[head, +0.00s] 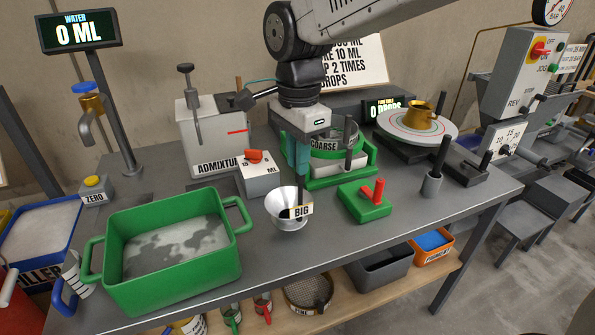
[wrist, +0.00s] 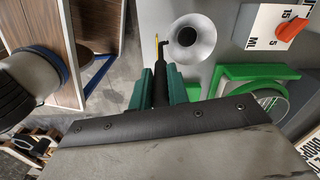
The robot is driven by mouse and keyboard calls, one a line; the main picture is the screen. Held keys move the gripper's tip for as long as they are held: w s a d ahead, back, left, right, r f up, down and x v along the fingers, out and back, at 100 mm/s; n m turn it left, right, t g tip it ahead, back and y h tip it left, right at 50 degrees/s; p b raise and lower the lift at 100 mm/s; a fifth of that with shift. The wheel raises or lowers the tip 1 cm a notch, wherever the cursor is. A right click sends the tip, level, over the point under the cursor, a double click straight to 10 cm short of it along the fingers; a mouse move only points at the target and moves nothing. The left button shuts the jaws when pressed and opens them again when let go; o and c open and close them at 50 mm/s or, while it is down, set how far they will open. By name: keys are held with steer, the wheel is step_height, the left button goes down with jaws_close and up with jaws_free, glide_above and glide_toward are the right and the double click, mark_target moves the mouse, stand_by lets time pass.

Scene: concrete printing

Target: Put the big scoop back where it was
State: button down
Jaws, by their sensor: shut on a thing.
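The big scoop is a shiny silver bowl (head: 287,208) with a dark handle and a tag reading BIG. My gripper (head: 299,160) has teal fingers and points down just above and behind the scoop. In the wrist view my gripper (wrist: 164,86) is shut on the dark handle, and the scoop's bowl (wrist: 190,38) sticks out beyond the fingers. The scoop is near the middle front of the grey table; I cannot tell whether its bowl touches the top.
A green tub (head: 165,285) stands at the left. Bare tabletop shows in front.

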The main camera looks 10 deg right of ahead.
mark_target(297, 181)
steer(key=shift+f, duration=1.9)
steer(key=c, duration=1.3)
jaws_free()
steer(key=shift+c, duration=0.2)
